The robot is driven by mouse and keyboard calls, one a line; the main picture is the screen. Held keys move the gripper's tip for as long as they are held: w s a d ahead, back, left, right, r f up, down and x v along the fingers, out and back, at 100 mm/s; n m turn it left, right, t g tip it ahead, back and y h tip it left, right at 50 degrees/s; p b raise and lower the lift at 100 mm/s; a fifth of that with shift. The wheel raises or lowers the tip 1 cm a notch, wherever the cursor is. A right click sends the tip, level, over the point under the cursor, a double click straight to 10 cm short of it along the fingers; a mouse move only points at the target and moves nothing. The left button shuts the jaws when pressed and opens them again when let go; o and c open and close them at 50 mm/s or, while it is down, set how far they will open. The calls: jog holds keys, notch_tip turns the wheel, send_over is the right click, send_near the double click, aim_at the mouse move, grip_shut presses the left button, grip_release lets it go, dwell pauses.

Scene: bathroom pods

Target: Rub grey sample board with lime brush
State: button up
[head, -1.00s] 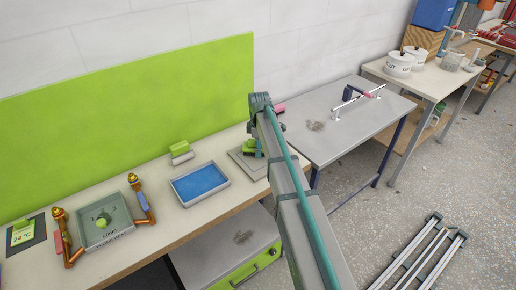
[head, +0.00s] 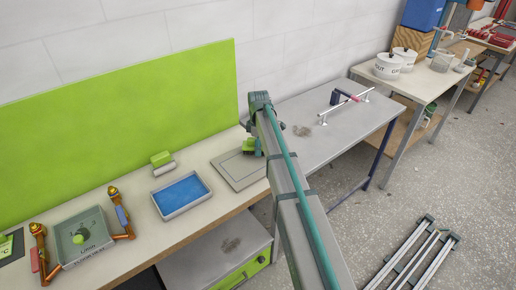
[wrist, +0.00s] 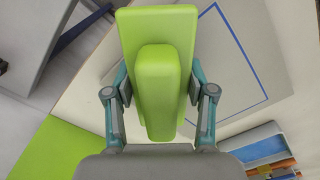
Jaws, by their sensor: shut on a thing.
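My gripper (wrist: 158,108) is shut on the lime brush (wrist: 158,60), a bright green block with a raised grip. In the head view the lime brush (head: 249,145) is at the far right part of the grey sample board (head: 236,175), partly hidden by my arm. The grey sample board lies flat on the bench. In the wrist view the board (wrist: 238,75) shows a blue outline to the right of the brush. I cannot tell whether the brush touches the board.
A shallow tray with a blue inside (head: 182,193) lies left of the board. A second green block with a pale base (head: 162,162) stands behind it. A grey basin (head: 82,238) is further left. A grey table (head: 335,135) adjoins at right.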

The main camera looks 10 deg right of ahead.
jog(key=r, duration=0.3)
jog(key=shift+s+a+p, duration=0.15)
jog(key=shift+a+p, duration=0.15)
jog(key=shift+p, duration=0.1)
jog(key=shift+r+p, duration=1.15)
jog(key=shift+r, duration=0.95)
jog(key=shift+d+f, duration=0.1)
